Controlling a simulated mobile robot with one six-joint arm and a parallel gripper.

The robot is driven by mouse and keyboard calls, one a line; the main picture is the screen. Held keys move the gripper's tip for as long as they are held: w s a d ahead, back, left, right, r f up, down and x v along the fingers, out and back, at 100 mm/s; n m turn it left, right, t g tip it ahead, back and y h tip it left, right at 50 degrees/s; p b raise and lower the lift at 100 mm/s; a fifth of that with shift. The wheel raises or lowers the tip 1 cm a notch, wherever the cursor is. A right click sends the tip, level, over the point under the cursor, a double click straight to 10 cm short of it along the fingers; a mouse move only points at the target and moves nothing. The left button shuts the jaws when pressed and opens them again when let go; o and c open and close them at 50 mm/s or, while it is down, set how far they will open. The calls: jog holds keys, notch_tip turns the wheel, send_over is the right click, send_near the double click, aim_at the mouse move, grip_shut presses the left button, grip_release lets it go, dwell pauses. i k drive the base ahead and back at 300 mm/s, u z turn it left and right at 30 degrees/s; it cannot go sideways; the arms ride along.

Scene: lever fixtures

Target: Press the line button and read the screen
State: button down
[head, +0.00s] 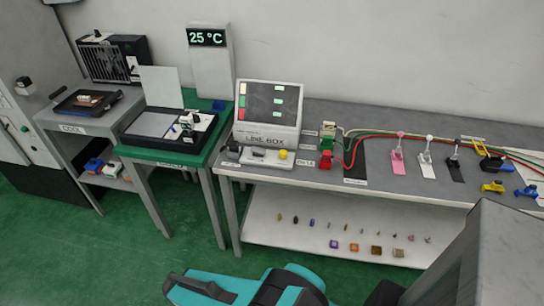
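The line box (267,133) is a pale box labelled "LINE BOX" near the left end of the long grey bench. Its dark screen (265,101) faces me, with small green marks on its right side and cream, green and red patches at its left edge; any writing is too small to read. A round yellow button (283,155) sits on the pale base in front of the box, and nothing touches it. Teal and black parts of my arm show at the bottom edge, well below the bench. My gripper's fingers cannot be made out.
A red block (326,159) and a green block (327,136) with wires stand right of the box. Pink (398,152), white and black levers stand farther right. A green table (170,152) adjoins at left, below a "25 °C" display (206,38). Small parts lie on the lower shelf (300,215).

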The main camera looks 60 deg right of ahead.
aim_at(283, 153)
jog(key=u, duration=0.9)
jog(key=k, duration=0.1)
jog(key=z, duration=2.65)
